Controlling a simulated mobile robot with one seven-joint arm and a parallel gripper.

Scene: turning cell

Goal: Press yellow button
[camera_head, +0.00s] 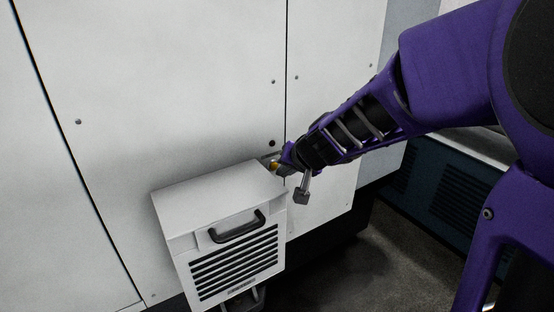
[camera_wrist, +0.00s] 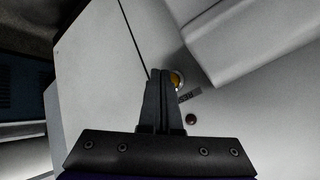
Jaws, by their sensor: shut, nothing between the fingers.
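The yellow button (camera_wrist: 176,79) sits on the white machine panel in the wrist view, partly hidden behind the tip of my gripper (camera_wrist: 161,74). I cannot tell whether the fingertips touch the button.
A white box with a black handle (camera_head: 238,226) and vents juts out below the button. A dark red round button (camera_wrist: 191,119) is near the yellow one. The white cabinet panels (camera_head: 190,85) are otherwise flat. Grey floor (camera_head: 375,265) is clear at lower right.

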